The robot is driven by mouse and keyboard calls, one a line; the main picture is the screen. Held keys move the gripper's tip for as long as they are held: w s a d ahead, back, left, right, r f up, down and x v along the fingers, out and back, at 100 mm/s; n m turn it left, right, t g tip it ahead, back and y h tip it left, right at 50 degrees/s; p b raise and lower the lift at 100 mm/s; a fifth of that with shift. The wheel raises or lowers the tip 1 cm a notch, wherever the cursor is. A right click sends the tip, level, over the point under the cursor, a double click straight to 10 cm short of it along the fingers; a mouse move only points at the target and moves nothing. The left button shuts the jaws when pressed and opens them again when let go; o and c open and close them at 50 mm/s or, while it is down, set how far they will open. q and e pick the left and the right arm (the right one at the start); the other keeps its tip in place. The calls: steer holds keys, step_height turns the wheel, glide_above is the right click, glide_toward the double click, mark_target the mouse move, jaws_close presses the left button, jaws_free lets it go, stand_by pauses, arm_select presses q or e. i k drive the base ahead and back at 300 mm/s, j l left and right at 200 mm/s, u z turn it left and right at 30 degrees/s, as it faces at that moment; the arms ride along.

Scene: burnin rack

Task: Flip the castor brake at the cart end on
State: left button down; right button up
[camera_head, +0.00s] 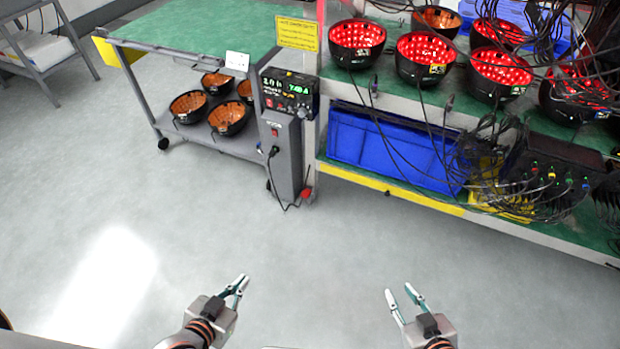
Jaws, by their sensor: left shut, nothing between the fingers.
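The grey cart with a green top (190,28) stands at the upper left against the rack. A dark castor (163,144) shows under its left end. A small red part (307,193), possibly the castor brake, sits low by the floor at the cart's right end, beside the grey power unit. Whether it is on or off is too small to tell. My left gripper (244,279) is shut and empty in front of the cart, well short of the red part. My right gripper (398,289) is open and empty, further right, also apart from everything.
The grey power unit (283,160) has a cable hanging down to the floor. The rack at right holds red-lit bowls (357,42), a blue bin (390,150) and many loose cables. Black bowls (229,117) sit on the cart's lower shelf. The grey floor (330,245) ahead is clear.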

mark_target(305, 192)
steer(key=i+l, duration=0.25)
steer(key=i, duration=0.25)
steer(key=i+l, duration=0.25)
steer(key=i, duration=0.25)
